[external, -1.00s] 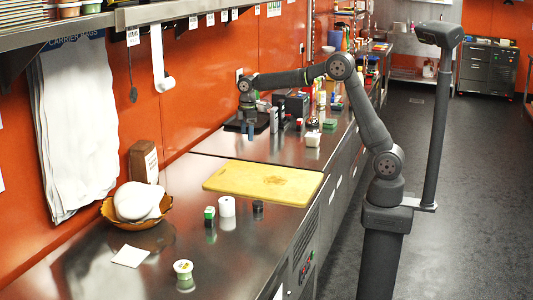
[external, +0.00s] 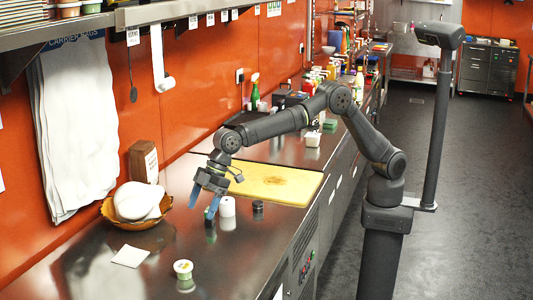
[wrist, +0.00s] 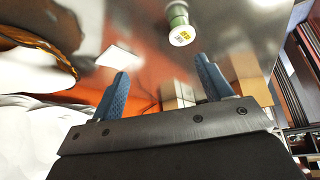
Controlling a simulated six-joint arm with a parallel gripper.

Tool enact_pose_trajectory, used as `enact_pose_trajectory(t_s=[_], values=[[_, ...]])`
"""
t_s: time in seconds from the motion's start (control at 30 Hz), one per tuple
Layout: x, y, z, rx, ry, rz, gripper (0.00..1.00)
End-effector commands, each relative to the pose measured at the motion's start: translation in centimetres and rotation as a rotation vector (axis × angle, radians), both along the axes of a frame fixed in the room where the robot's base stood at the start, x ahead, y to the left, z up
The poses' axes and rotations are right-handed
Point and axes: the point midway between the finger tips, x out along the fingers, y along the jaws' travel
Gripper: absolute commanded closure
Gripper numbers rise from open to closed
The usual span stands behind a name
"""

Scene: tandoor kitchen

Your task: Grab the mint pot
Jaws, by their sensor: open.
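A small round pot with a pale green body and a white top with a yellow label, which looks like the mint pot (external: 183,269), stands upright on the steel counter near the front. It also shows in the wrist view, top centre (wrist: 181,34), beyond my fingertips. My gripper (external: 203,206) is open and empty, its blue fingers pointing down. It is farther back along the counter than the pot and not touching it. In the wrist view my gripper (wrist: 162,72) shows both blue fingers spread apart.
A bowl (external: 110,212) with pale rounds is at left. A white card (external: 130,256) lies flat. Counter around the pot is clear.

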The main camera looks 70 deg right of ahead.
Motion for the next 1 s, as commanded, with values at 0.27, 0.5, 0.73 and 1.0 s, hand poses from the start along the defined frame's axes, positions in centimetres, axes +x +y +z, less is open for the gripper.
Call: enact_pose_trajectory(t_s=[0.27, 0.5, 0.73, 1.0], values=[[-2.9, 4.1, -0.8, 0.036, 0.002, 0.028, 0.28], [-1.9, 6.2, -4.6, 0.034, 0.003, 0.027, 0.28], [-1.1, 8.1, -8.0, 0.034, 0.002, 0.026, 0.28], [-0.5, 9.5, -10.1, 0.035, 0.001, 0.027, 0.28]])
